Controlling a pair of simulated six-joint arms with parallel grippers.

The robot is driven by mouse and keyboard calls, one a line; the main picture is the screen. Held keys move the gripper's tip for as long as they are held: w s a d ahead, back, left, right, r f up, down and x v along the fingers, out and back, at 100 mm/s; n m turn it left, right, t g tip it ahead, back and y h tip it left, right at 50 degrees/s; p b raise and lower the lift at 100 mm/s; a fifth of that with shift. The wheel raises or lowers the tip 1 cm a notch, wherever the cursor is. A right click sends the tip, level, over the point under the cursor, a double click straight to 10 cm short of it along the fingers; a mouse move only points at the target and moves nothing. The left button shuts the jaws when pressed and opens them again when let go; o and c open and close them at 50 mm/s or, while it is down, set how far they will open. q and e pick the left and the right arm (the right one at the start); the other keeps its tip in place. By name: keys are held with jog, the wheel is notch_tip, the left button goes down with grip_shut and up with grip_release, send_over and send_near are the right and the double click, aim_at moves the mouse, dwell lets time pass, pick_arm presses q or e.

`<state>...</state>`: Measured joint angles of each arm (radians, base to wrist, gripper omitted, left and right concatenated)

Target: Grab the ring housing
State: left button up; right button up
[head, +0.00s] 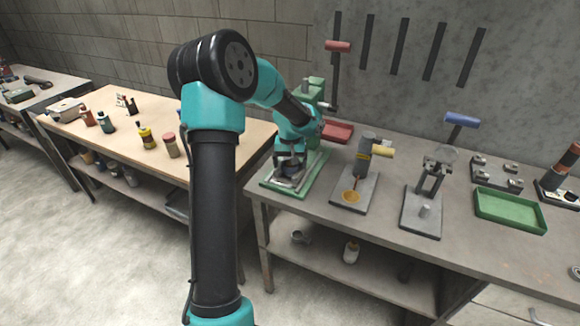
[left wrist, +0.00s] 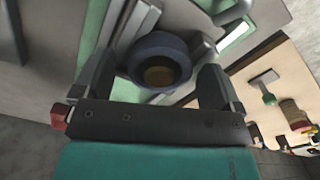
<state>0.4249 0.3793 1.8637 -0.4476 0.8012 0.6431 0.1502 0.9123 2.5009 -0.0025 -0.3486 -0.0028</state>
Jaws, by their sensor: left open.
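The ring housing (left wrist: 158,58) is a dark blue-grey ring with a brownish centre in the left wrist view. It sits on the fixture on the green-edged base plate (head: 312,172) in the head view, where the gripper mostly hides it. My left gripper (head: 290,162) is down over that fixture. In the left wrist view its two dark fingers stand apart, one on each side of the ring. Whether either finger touches the ring I cannot tell. My right gripper is not in view.
On the grey bench, a grey plate with a post and an amber disc (head: 351,196), a clamp stand (head: 424,208) and a green tray (head: 509,210) stand to the right. A red tray (head: 338,132) lies behind. A wooden-topped table (head: 110,104) with bottles is left.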

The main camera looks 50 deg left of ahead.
pick_arm(q)
jog(key=shift+c, duration=0.5)
jog(key=c, duration=1.1)
jog(key=shift+r, duration=0.15)
jog(key=shift+r, duration=1.25)
jog(key=s+d+r, duration=0.2)
jog(key=s+d, duration=0.8)
jog(key=d, duration=0.2)
jog(key=shift+s+r, duration=0.15)
jog(key=shift+s, duration=0.15)
